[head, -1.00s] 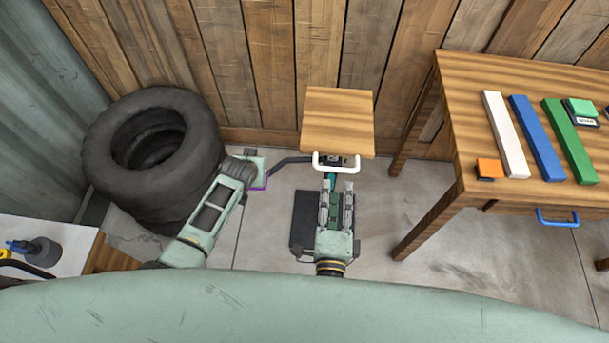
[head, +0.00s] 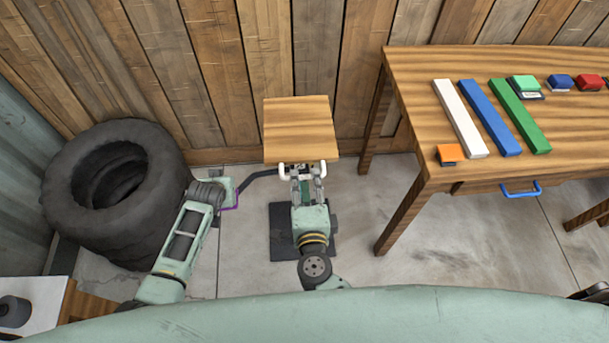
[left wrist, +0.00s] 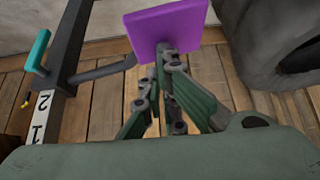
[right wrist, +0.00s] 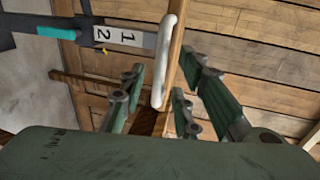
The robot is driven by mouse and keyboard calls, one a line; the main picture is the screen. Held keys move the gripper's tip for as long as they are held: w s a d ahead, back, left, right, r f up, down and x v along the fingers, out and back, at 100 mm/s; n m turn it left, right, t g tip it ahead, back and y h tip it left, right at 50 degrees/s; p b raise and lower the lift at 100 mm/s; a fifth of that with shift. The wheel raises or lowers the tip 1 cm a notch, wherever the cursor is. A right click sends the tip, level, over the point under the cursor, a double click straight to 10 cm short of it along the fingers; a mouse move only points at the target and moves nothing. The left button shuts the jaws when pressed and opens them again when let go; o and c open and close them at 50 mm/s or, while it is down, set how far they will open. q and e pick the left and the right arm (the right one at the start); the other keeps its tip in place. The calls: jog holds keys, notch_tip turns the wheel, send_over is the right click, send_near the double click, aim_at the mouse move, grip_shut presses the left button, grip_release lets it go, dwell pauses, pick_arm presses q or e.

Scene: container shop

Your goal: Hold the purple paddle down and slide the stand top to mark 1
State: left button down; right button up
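The stand top (head: 298,128) is a square wooden board with a white handle (head: 284,172) on its near edge. My right gripper (head: 306,177) is at the handle. In the right wrist view its fingers are apart on either side of the white handle (right wrist: 168,58), without visibly gripping it. The purple paddle (left wrist: 167,27) sits at the end of a dark arm from the post. My left gripper (left wrist: 166,52) has its fingertips together at the paddle's edge; contact is unclear. A white label (right wrist: 125,38) on the post carries marks 1 and 2, with a teal piece (right wrist: 57,32) beside it.
Stacked tyres (head: 60,185) stand at the left by the wall. A wooden table (head: 400,75) at the right holds coloured bars and small blocks, with a blue drawer handle (head: 520,188). A dark base plate (head: 280,245) lies on the floor under the stand.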

jog(key=shift+x, duration=1.5)
jog(key=shift+c, duration=0.2)
grip_shut()
